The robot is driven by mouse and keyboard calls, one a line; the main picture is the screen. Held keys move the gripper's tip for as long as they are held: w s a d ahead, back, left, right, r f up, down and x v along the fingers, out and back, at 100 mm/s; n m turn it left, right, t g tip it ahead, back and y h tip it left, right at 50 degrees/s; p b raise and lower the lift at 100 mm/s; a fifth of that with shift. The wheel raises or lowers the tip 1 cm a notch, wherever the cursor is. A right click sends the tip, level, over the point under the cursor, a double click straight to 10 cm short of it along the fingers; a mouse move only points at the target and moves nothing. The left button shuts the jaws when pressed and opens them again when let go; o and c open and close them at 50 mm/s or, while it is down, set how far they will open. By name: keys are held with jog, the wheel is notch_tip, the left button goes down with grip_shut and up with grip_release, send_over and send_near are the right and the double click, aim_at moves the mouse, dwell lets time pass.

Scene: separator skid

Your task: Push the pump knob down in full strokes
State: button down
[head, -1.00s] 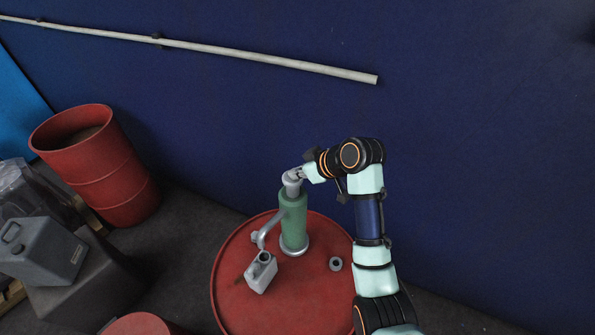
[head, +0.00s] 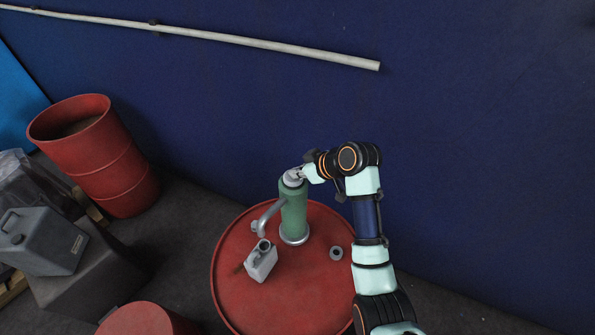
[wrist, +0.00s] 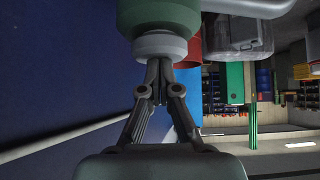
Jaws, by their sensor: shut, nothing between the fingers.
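The pump, a green cylinder (head: 294,212) with a grey spout (head: 265,217), stands upright on a red drum (head: 235,300). Its grey knob (head: 293,179) sits low, close to the top of the green body. In the wrist view the knob (wrist: 160,46) lies right at the fingertips, with the green body (wrist: 158,14) beyond it. My gripper (wrist: 160,66) is shut and empty, its fingertips at the knob, seemingly touching it. In the head view my gripper (head: 299,172) is small and partly merged with the knob. A light grey jug (head: 262,264) stands below the spout.
A small grey ring (head: 336,253) lies on the drum right of the pump. An open red drum (head: 95,150) and a grey canister (head: 40,242) stand at left. A pale pipe (head: 250,45) runs along the blue wall behind.

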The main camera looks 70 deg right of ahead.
jog(key=shift+s+f, duration=0.1)
jog(key=shift+f, duration=0.4)
notch_tip(320, 180, up, 6)
jog(key=p, duration=0.4)
jog(key=shift+s+f+p, duration=0.1)
jog(key=shift+f+p, duration=0.05)
jog(key=shift+p, duration=0.15)
jog(key=b+v, duration=0.2)
jog(key=v, duration=0.7)
jog(key=shift+s+a, duration=0.1)
jog(key=shift+s, duration=0.05)
notch_tip(320, 180, up, 5)
jog(key=b, duration=0.2)
jog(key=x, duration=0.4)
jog(key=s+f+x, duration=0.1)
jog(key=x, duration=0.3)
jog(key=p+x, duration=0.1)
jog(key=x, duration=0.3)
jog(key=shift+s+f, duration=0.25)
jog(key=shift+f, duration=0.55)
